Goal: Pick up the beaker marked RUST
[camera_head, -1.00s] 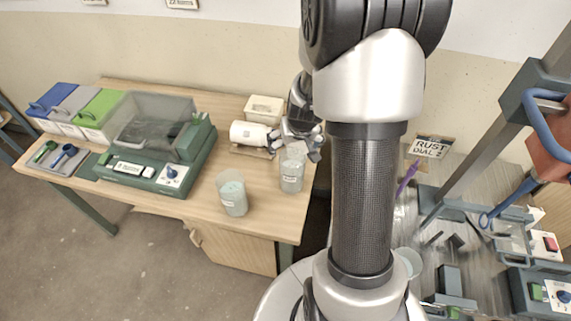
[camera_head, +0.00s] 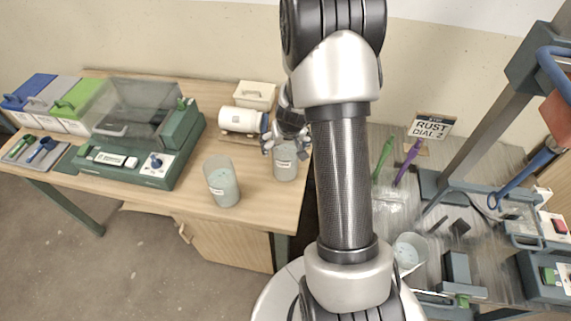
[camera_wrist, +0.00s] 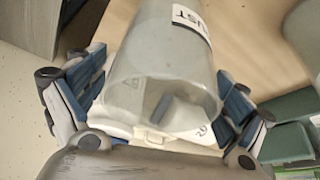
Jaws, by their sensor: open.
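A translucent beaker (camera_head: 285,168) stands near the right end of the wooden table. In the wrist view the same beaker (camera_wrist: 165,62) fills the middle, and its white label shows the letters "UST". My gripper (camera_head: 287,147) is open around the upper part of this beaker. In the wrist view one finger of my gripper (camera_wrist: 158,100) is on each side of the beaker, with a visible gap on the left and a narrower one on the right. Contact cannot be made out. The beaker looks upright in the head view.
Another labelled beaker (camera_head: 222,183) stands to the left. A white jar (camera_head: 240,119) lies on its side behind, near a cream tub (camera_head: 255,95). A green machine (camera_head: 140,150) is further left. A sign reading RUST DIAL 2 (camera_head: 431,127) stands at the right bench.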

